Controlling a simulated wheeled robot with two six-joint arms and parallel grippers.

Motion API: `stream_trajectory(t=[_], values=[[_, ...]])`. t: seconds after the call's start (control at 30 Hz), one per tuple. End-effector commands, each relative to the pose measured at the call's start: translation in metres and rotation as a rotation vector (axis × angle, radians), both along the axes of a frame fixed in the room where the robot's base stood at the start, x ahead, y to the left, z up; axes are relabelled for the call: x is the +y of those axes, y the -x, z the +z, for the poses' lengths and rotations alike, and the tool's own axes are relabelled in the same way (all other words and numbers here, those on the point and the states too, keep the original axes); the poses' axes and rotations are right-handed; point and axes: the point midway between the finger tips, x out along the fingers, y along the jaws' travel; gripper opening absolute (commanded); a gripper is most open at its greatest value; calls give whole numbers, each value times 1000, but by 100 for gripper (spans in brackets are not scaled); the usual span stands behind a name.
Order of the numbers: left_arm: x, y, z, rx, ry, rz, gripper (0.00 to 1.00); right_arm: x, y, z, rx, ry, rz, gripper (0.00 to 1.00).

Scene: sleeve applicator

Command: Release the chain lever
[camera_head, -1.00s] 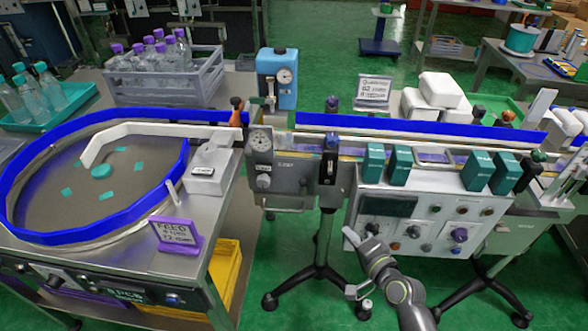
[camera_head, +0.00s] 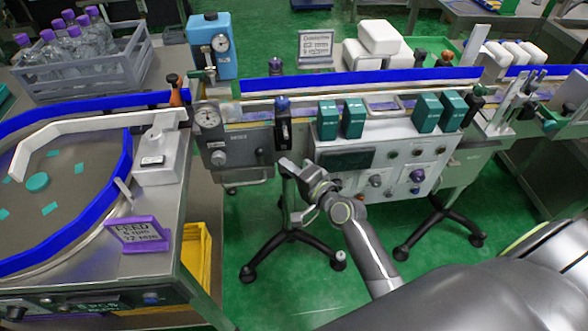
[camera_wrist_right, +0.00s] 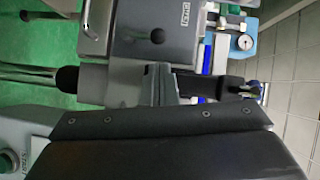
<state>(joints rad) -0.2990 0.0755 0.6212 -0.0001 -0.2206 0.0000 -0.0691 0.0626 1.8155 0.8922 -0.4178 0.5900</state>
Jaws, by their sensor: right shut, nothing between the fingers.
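A black upright bracket with a dark blue knob (camera_head: 283,118) stands on the front of the conveyor, between the grey gauge box (camera_head: 232,150) and the white control box. It looks like the lever, but no label confirms this. My right gripper (camera_head: 288,168) is shut and empty, just below and in front of this bracket. I cannot tell whether they touch. In the right wrist view the shut fingers (camera_wrist_right: 164,84) point at a dark bar below the grey box face (camera_wrist_right: 185,45), which has a black knob (camera_wrist_right: 157,36). My left gripper is not in view.
The white control box (camera_head: 375,165) with knobs and teal blocks (camera_head: 340,118) stands right of my gripper. A blue gauge unit (camera_head: 212,45) is behind the conveyor. A purple-framed sign (camera_head: 137,234) stands on the left table. Green floor (camera_head: 290,285) is open below.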

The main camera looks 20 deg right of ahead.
Motion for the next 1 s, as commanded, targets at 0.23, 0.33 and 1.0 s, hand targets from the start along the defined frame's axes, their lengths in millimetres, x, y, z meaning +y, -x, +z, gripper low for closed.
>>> stream_trajectory(t=[0.23,0.33,1.0], values=[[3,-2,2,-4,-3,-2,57,12,-39,-4,0,-1,0,0],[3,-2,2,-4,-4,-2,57,15,-48,-5,0,0,0,0],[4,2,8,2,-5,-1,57,18,-55,-4,5,15,0,0]])
